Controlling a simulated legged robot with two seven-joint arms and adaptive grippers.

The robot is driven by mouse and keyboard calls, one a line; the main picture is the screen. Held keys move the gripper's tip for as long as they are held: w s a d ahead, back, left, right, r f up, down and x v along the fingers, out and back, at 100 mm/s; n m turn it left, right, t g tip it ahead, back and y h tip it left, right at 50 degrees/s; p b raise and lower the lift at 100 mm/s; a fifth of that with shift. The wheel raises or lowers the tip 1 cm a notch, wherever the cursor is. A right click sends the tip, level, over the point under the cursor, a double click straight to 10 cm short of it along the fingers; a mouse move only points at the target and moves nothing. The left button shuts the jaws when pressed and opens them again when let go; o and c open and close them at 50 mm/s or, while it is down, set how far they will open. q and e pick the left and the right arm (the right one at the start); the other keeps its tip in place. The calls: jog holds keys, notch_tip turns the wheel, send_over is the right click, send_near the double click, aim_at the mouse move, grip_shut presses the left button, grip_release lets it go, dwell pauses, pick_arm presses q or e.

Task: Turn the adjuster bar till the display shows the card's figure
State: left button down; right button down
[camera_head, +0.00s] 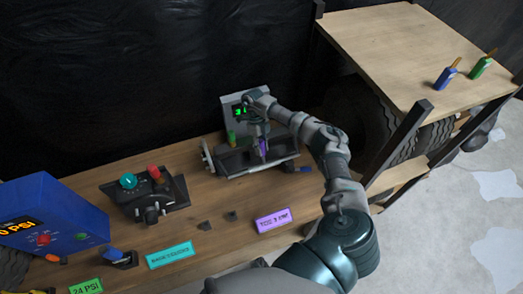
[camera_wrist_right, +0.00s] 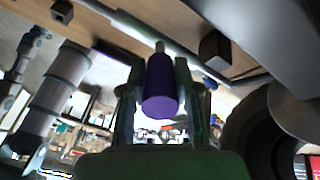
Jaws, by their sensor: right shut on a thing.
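The adjuster bar's purple grip (camera_head: 263,148) stands at the dark fixture (camera_head: 235,163) on the wooden bench. My right gripper (camera_head: 260,140) reaches down over it and is shut on it. In the right wrist view the purple grip (camera_wrist_right: 160,88) sits between the two fingers of my right gripper (camera_wrist_right: 160,100). Behind it is a grey panel with a small display (camera_head: 239,112) with green figures, partly hidden by my wrist; I cannot read it for sure. A purple card (camera_head: 272,219) lies in front of the fixture; it seems to read "TOE 3" and a blurred word. My left gripper is not in view.
A dark block with teal and red knobs (camera_head: 145,193) stands left of the fixture. A blue box with a PSI readout (camera_head: 48,215) is at the far left. Teal (camera_head: 170,254) and green (camera_head: 86,287) cards lie at the front. A wooden-topped cart (camera_head: 420,50) stands at the right.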

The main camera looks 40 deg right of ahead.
jog(key=shift+s+f, duration=0.25)
jog(key=shift+f, duration=0.1)
jog(key=c, duration=0.8)
grip_release()
jog(key=shift+w, duration=0.1)
jog(key=shift+c, duration=0.2)
jog(key=shift+d+r, duration=0.1)
jog(key=shift+d, duration=0.05)
jog(key=shift+w, duration=0.1)
jog(key=v, duration=1.1)
jog(key=shift+w+r, duration=0.25)
jog(key=shift+r, duration=0.1)
jog(key=shift+d, duration=0.15)
